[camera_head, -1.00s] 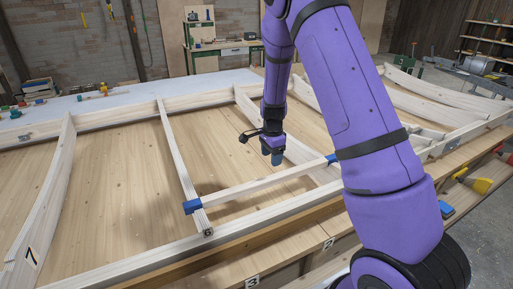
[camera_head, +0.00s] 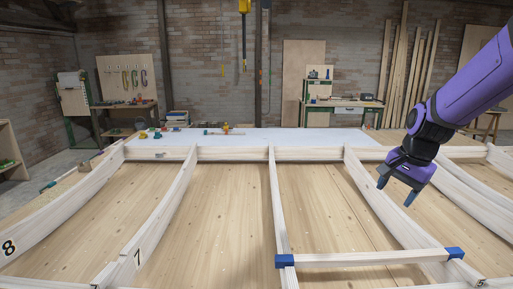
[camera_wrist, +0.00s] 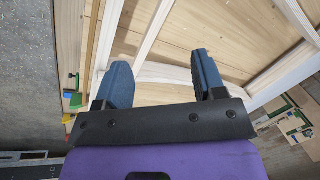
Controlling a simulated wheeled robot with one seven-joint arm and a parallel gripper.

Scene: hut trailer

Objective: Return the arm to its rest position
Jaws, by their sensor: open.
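My purple arm comes in from the right edge of the head view. My gripper (camera_head: 397,190) hangs in the air above the right part of the wooden frame, with its blue-tipped fingers apart. In the wrist view the two blue fingers (camera_wrist: 162,88) stand wide apart with nothing between them. Below and left of the gripper in the head view, a pale crossbar (camera_head: 365,258) lies between two ribs. A blue block sits at its left end (camera_head: 285,261) and another at its right end (camera_head: 454,254).
The large frame has several curved ribs (camera_head: 165,205) over a plywood deck (camera_head: 235,215). A white surface (camera_head: 300,140) with small tools lies behind it. Workbenches (camera_head: 343,103) stand by the brick wall. The air above the frame's middle and left is clear.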

